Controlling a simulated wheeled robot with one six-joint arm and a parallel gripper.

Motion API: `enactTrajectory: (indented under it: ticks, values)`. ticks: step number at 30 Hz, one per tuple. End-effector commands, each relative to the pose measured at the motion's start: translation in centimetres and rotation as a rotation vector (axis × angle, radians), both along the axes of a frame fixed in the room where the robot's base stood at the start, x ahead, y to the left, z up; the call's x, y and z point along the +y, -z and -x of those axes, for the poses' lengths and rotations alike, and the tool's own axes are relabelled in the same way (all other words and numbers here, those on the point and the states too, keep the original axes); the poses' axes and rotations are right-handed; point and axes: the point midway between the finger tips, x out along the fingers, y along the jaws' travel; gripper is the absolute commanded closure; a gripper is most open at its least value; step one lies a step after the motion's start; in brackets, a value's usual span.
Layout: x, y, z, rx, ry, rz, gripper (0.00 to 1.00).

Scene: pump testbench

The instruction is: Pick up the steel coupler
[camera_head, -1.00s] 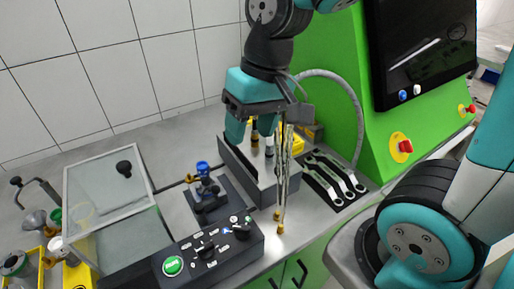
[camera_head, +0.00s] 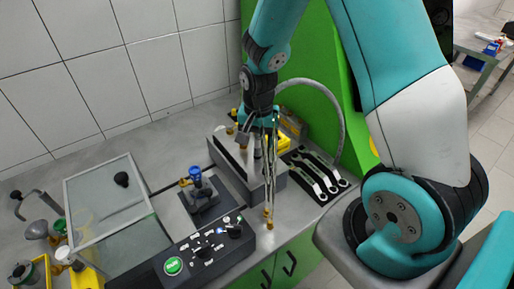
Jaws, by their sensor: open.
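My gripper (camera_head: 258,128) is open and points down over the dark grey rack (camera_head: 228,165) on the bench. Slim upright fittings stand in the rack below and between the fingers. I cannot tell which of them is the steel coupler, as the gripper and the hanging hoses cover much of that spot. A brass-coloured fitting (camera_head: 231,127) shows just left of the gripper.
Thin braided hoses (camera_head: 270,175) with brass ends hang in front of the rack. Wrenches (camera_head: 318,172) lie at the right. A blue-topped valve (camera_head: 195,174) and a control box with a green button (camera_head: 173,266) are at the left and front.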

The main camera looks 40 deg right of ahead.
Motion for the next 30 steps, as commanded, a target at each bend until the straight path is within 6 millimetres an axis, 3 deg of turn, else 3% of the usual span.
enactTrajectory:
  ticks: [8,18,26,30]
  values:
    - [0.1,1.6,-0.1,0.004,-0.001,-0.001,0.45]
    - [0.1,5.4,-0.3,0.001,-0.001,-0.001,0.45]
    - [0.1,5.7,-0.4,-0.001,-0.001,-0.001,0.45]
    - [0.1,5.7,-0.4,-0.001,-0.001,-0.001,0.74]
